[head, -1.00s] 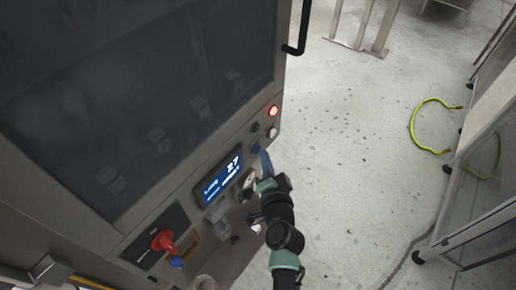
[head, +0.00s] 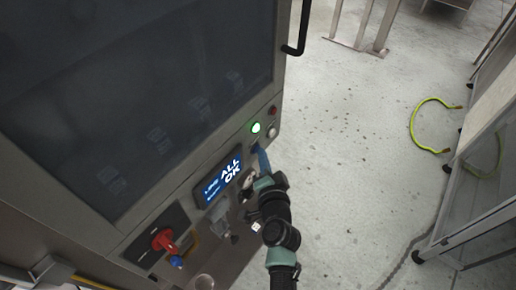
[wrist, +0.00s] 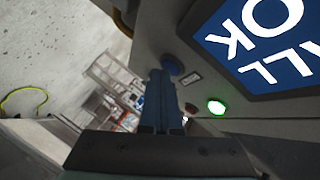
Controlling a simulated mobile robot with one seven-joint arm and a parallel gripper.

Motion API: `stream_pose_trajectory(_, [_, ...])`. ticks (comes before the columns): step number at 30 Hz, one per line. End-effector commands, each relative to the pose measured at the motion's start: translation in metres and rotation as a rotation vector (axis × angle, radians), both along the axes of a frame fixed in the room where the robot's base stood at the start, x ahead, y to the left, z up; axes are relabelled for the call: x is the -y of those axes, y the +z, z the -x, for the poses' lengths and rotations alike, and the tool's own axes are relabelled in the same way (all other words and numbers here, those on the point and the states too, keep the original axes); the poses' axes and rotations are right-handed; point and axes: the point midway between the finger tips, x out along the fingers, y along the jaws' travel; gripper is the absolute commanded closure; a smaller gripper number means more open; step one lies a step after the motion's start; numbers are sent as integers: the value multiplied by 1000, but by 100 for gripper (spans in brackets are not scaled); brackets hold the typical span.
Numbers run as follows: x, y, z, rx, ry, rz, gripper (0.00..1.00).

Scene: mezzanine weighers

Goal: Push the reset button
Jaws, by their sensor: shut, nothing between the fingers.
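In the head view my gripper (head: 261,151) reaches to the panel's right end, beside the display (head: 222,177), which reads "ALL OK". The green light (head: 256,127) above is lit; the red light (head: 272,110) is dark.
A red rotary switch (head: 163,240) sticks out at the panel's lower left. A black door handle (head: 298,28) juts out above. A yellow-green hose (head: 420,118) lies on the open floor to the right, near a glazed cabinet (head: 478,200).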

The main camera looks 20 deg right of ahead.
Motion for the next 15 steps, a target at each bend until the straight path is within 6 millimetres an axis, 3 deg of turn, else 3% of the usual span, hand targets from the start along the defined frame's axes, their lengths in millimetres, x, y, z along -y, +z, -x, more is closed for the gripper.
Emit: stream_pose_trajectory(15, [1, -1, 3, 0, 4, 0, 100])
